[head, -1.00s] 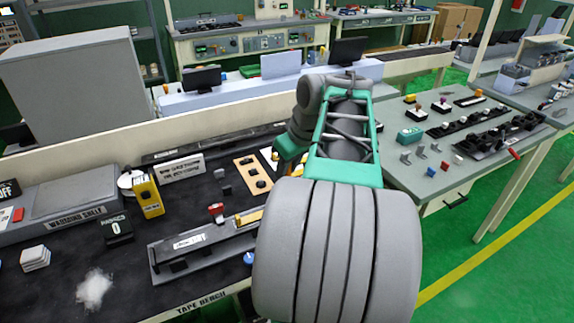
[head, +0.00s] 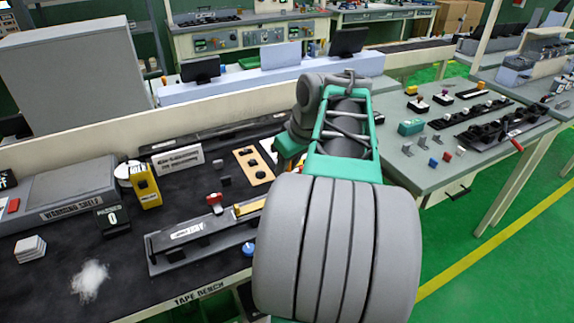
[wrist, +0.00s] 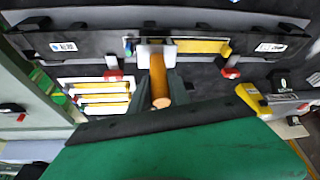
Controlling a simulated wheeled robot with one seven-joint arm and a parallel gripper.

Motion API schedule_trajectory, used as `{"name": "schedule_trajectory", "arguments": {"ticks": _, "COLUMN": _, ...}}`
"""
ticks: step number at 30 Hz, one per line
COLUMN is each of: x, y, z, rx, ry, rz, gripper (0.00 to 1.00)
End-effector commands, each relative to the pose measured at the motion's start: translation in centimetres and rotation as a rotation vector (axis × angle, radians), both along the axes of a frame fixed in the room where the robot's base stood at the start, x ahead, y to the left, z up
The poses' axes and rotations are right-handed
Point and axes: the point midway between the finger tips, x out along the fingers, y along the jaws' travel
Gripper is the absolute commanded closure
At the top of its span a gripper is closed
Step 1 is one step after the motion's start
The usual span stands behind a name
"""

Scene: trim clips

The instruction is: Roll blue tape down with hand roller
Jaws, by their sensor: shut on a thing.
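In the wrist view my gripper (wrist: 160,88) is shut on the hand roller (wrist: 159,76), holding its orange-brown handle between dark fingers. The roller's pale head (wrist: 156,50) lies over the yellow strip (wrist: 203,46) on the long dark fixture (wrist: 95,43); I cannot tell whether it touches. A small bluish patch shows at the strip's left end, too small to identify surely as the blue tape. In the head view my arm hides the gripper and roller, and the fixture (head: 160,262) and part of the yellow strip (head: 249,208) show left of the arm.
Red-handled clamps (wrist: 113,74) (wrist: 230,71) stand on the fixture's near side, either side of the roller. A yellow device (head: 145,187), a white stack (head: 30,248) and a white heap (head: 90,280) occupy the dark bench's left. Green floor (head: 480,270) is clear at right.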

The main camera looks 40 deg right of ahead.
Motion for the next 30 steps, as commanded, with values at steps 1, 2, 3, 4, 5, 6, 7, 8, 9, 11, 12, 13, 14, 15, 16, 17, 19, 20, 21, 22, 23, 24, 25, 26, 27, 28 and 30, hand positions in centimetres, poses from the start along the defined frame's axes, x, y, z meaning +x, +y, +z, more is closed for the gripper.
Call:
{"name": "schedule_trajectory", "arguments": {"ticks": 1, "x": 0.02, "y": -0.02, "z": 0.04, "rx": -0.001, "ry": -0.001, "rz": 0.000, "gripper": 1.00}}
{"name": "schedule_trajectory", "arguments": {"ticks": 2, "x": 0.01, "y": -0.02, "z": 0.02, "rx": -0.001, "ry": -0.001, "rz": 0.000, "gripper": 1.00}}
{"name": "schedule_trajectory", "arguments": {"ticks": 3, "x": 0.01, "y": -0.02, "z": -0.01, "rx": -0.001, "ry": -0.001, "rz": 0.000, "gripper": 1.00}}
{"name": "schedule_trajectory", "arguments": {"ticks": 4, "x": 0.02, "y": -0.02, "z": -0.02, "rx": -0.001, "ry": -0.001, "rz": 0.000, "gripper": 1.00}}
{"name": "schedule_trajectory", "arguments": {"ticks": 5, "x": 0.02, "y": -0.02, "z": -0.05, "rx": -0.001, "ry": -0.001, "rz": 0.000, "gripper": 1.00}}
{"name": "schedule_trajectory", "arguments": {"ticks": 6, "x": 0.02, "y": -0.02, "z": -0.07, "rx": -0.001, "ry": -0.001, "rz": 0.000, "gripper": 1.00}}
{"name": "schedule_trajectory", "arguments": {"ticks": 7, "x": 0.02, "y": -0.02, "z": -0.09, "rx": -0.001, "ry": -0.001, "rz": 0.000, "gripper": 1.00}}
{"name": "schedule_trajectory", "arguments": {"ticks": 8, "x": 0.01, "y": -0.02, "z": -0.11, "rx": -0.001, "ry": -0.001, "rz": 0.000, "gripper": 1.00}}
{"name": "schedule_trajectory", "arguments": {"ticks": 9, "x": 0.02, "y": -0.02, "z": -0.13, "rx": -0.001, "ry": -0.001, "rz": 0.000, "gripper": 1.00}}
{"name": "schedule_trajectory", "arguments": {"ticks": 11, "x": 0.01, "y": -0.02, "z": -0.17, "rx": -0.001, "ry": -0.001, "rz": 0.000, "gripper": 1.00}}
{"name": "schedule_trajectory", "arguments": {"ticks": 12, "x": 0.01, "y": -0.02, "z": -0.19, "rx": -0.001, "ry": -0.001, "rz": 0.000, "gripper": 1.00}}
{"name": "schedule_trajectory", "arguments": {"ticks": 13, "x": 0.02, "y": -0.02, "z": -0.21, "rx": -0.001, "ry": -0.001, "rz": 0.000, "gripper": 1.00}}
{"name": "schedule_trajectory", "arguments": {"ticks": 14, "x": 0.01, "y": -0.02, "z": -0.22, "rx": -0.001, "ry": -0.001, "rz": 0.000, "gripper": 1.00}}
{"name": "schedule_trajectory", "arguments": {"ticks": 15, "x": 0.02, "y": -0.02, "z": -0.25, "rx": -0.001, "ry": -0.001, "rz": 0.000, "gripper": 1.00}}
{"name": "schedule_trajectory", "arguments": {"ticks": 16, "x": 0.02, "y": -0.02, "z": -0.27, "rx": -0.001, "ry": -0.001, "rz": 0.000, "gripper": 1.00}}
{"name": "schedule_trajectory", "arguments": {"ticks": 17, "x": 0.02, "y": -0.02, "z": -0.28, "rx": -0.001, "ry": -0.001, "rz": 0.000, "gripper": 1.00}}
{"name": "schedule_trajectory", "arguments": {"ticks": 19, "x": 0.02, "y": -0.02, "z": -0.34, "rx": -0.001, "ry": -0.001, "rz": 0.000, "gripper": 1.00}}
{"name": "schedule_trajectory", "arguments": {"ticks": 20, "x": 0.02, "y": -0.02, "z": -0.36, "rx": -0.001, "ry": -0.001, "rz": 0.000, "gripper": 1.00}}
{"name": "schedule_trajectory", "arguments": {"ticks": 21, "x": 0.01, "y": -0.02, "z": -0.40, "rx": -0.001, "ry": -0.001, "rz": 0.000, "gripper": 1.00}}
{"name": "schedule_trajectory", "arguments": {"ticks": 22, "x": 0.01, "y": -0.02, "z": -0.42, "rx": -0.001, "ry": -0.001, "rz": 0.000, "gripper": 1.00}}
{"name": "schedule_trajectory", "arguments": {"ticks": 23, "x": 0.01, "y": -0.01, "z": -0.45, "rx": -0.001, "ry": -0.001, "rz": 0.000, "gripper": 1.00}}
{"name": "schedule_trajectory", "arguments": {"ticks": 24, "x": 0.01, "y": -0.01, "z": -0.48, "rx": 0.000, "ry": -0.001, "rz": 0.000, "gripper": 1.00}}
{"name": "schedule_trajectory", "arguments": {"ticks": 25, "x": 0.00, "y": -0.01, "z": -0.51, "rx": 0.000, "ry": 0.000, "rz": 0.000, "gripper": 1.00}}
{"name": "schedule_trajectory", "arguments": {"ticks": 26, "x": 0.01, "y": -0.01, "z": -0.54, "rx": 0.000, "ry": 0.000, "rz": 0.000, "gripper": 1.00}}
{"name": "schedule_trajectory", "arguments": {"ticks": 27, "x": 0.00, "y": 0.00, "z": -0.57, "rx": 0.000, "ry": 0.000, "rz": 0.000, "gripper": 1.00}}
{"name": "schedule_trajectory", "arguments": {"ticks": 28, "x": 0.00, "y": 0.00, "z": -0.61, "rx": 0.000, "ry": 0.000, "rz": 0.000, "gripper": 1.00}}
{"name": "schedule_trajectory", "arguments": {"ticks": 30, "x": -0.01, "y": 0.01, "z": -0.69, "rx": 0.001, "ry": 0.001, "rz": -0.001, "gripper": 1.00}}
